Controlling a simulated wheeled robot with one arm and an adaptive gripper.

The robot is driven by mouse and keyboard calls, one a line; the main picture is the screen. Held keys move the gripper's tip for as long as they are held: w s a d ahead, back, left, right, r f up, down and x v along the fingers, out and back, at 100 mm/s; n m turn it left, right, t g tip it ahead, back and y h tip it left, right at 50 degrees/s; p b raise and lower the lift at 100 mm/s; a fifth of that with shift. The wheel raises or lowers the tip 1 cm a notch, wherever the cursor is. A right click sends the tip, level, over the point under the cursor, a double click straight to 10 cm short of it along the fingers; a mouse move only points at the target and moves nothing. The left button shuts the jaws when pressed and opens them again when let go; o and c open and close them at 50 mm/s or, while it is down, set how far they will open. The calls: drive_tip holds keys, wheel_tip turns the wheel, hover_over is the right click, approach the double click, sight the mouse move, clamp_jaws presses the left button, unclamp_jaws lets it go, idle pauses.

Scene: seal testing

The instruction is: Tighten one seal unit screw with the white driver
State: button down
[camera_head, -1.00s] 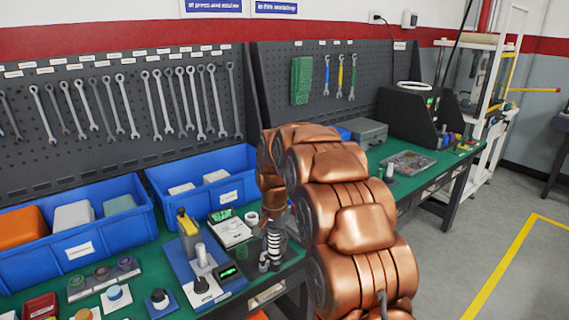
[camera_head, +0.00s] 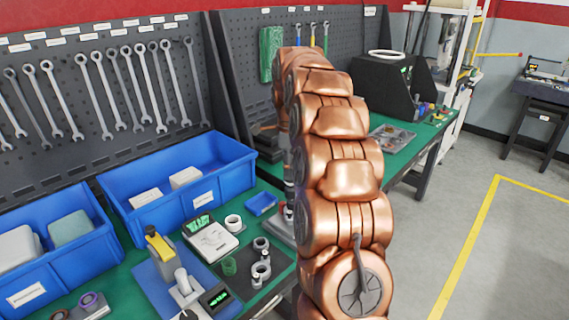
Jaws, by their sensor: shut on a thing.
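My gripper (camera_head: 289,188) shows only as a thin dark strip left of my copper arm. The black mat (camera_head: 236,284) carries a grey ring (camera_head: 261,243), a pair of joined grey rings (camera_head: 261,272) and a green ring (camera_head: 229,266). I cannot make out the white driver, nor identify the seal unit or its screws. A grey base (camera_head: 279,230) on the bench is partly hidden behind my arm.
A white scale (camera_head: 211,240), a white roll (camera_head: 233,222) and a yellow-handled press (camera_head: 160,250) stand left of the mat. Blue bins (camera_head: 180,180) line the back. A small blue tray (camera_head: 262,204) lies behind the mat. A black machine (camera_head: 395,88) stands farther right.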

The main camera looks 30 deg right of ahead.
sight(288, 186)
drive_tip(key=shift+f+b, duration=0.3)
drive_tip(key=shift+f, duration=2.1)
drive_tip(key=shift+a+b, duration=0.15)
drive_tip(key=shift+b, duration=0.15)
drive_tip(key=shift+f+b, duration=0.65)
drive_tip(key=shift+f, duration=0.45)
idle(1.0)
drive_tip(key=shift+f+b, duration=0.3)
drive_tip(key=shift+b, duration=0.55)
idle(2.4)
